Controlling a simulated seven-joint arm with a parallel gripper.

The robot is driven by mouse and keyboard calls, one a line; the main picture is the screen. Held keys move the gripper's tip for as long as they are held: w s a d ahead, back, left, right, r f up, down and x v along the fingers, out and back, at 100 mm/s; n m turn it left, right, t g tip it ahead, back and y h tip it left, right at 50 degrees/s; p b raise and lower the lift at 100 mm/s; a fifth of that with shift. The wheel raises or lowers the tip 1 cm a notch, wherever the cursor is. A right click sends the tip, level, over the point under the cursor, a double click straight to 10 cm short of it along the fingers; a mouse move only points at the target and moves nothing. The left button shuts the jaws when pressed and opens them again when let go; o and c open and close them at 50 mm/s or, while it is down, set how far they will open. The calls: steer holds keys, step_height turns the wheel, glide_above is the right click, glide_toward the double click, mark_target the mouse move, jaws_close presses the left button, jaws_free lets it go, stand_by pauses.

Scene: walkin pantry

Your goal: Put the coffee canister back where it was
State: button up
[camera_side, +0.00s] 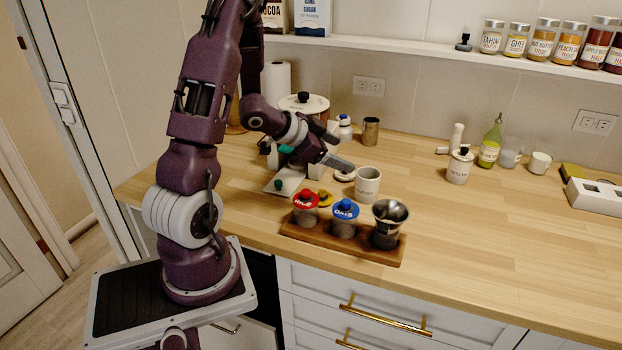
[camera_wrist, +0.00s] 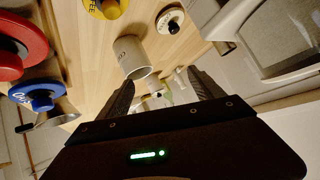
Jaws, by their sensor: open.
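The coffee canister shows mainly as its yellow lid (camera_side: 325,198) in the side view, behind and between the red-lidded canister (camera_side: 305,206) and the blue-lidded canister (camera_side: 344,216). Its body is mostly hidden there. The yellow lid (camera_wrist: 104,8) is cut off by the top edge in the wrist view. My gripper (camera_side: 340,163) is open and empty above the counter, behind the coffee canister and apart from it. Its two fingers (camera_wrist: 162,90) show in the wrist view with nothing held between them.
A white mug (camera_side: 367,186) stands close to my gripper. The counter (camera_side: 480,235) is clear to the right.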

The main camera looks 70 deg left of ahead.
steer(key=s+d+r+n+g+y, duration=0.2)
steer(key=s+d+r+n+y, duration=0.15)
steer(key=d+r, duration=0.75)
steer(key=s+d+g+h, duration=0.1)
steer(key=s+d+h, duration=0.1)
steer(key=s+d, duration=0.5)
steer(key=s+d+r+m+g+h, duration=0.1)
steer(key=s+d+g+h, duration=0.1)
steer(key=s+d, duration=0.5)
steer(key=s, duration=0.2)
steer(key=shift+s+r+h, duration=0.3)
steer(key=shift+h, duration=0.05)
